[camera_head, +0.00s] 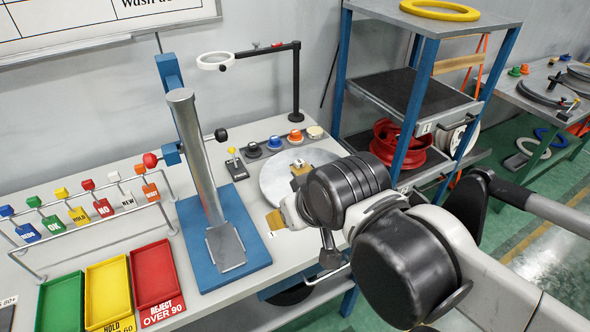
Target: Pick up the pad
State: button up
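A small flat tan piece (275,219), which may be the pad, lies on the white table beside the round grey plate, close to my arm's wrist. Another small tan and white piece (300,169) sits on the round plate (275,181). I cannot tell for sure which of these is the pad. My arm comes in from the lower right, and its black and white joints cover the table's right front part. A dark grey part (330,254) hangs below the wrist and may belong to my gripper. The fingertips are hidden, so their opening and any hold do not show.
A blue stand with a grey column (203,165) rises left of the wrist. Green, yellow and red trays (155,275) and a tag rack lie further left. Coloured knobs (295,136) and a ring magnifier (215,61) are behind. A blue-framed shelf (413,100) holds a red wheel rim (400,145).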

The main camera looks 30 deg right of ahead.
aim_at(253, 150)
jog(key=i+l+z, duration=0.1)
jog(key=z, duration=0.25)
jog(key=i+l+z, duration=0.1)
jog(key=i+z, duration=0.25)
jog(key=z, duration=0.35)
jog(key=i, duration=0.05)
